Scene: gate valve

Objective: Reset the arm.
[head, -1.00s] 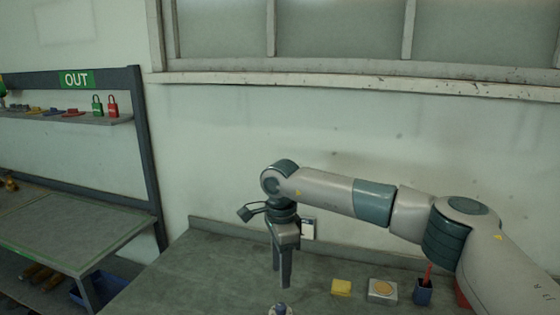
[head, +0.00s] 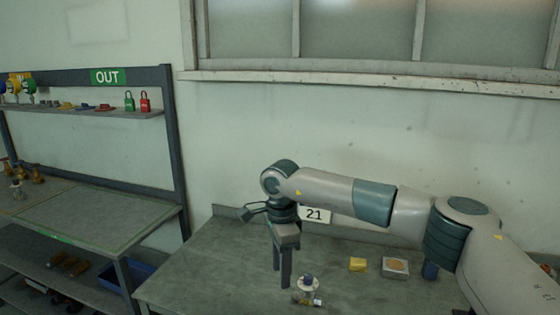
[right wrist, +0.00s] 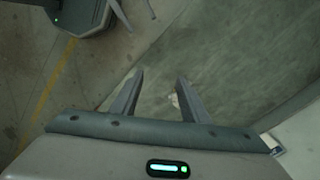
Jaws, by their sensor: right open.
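My right arm comes in from the right in the head view, with its gripper (head: 281,277) pointing down over the grey-green workbench (head: 215,270). The gripper is open and its two fingers are apart with nothing between them. A small valve with a blue-grey top (head: 307,290) stands on the workbench just right of the fingertips in the picture. I cannot tell the height of the fingers above the bench. My left gripper does not show in the head view.
A yellow block (head: 357,265), a pale box with a round tan top (head: 395,267) and a blue holder (head: 430,271) stand on the bench. A card marked 21 (head: 315,215) is behind the gripper. A rack with an OUT sign (head: 107,76) stands at left.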

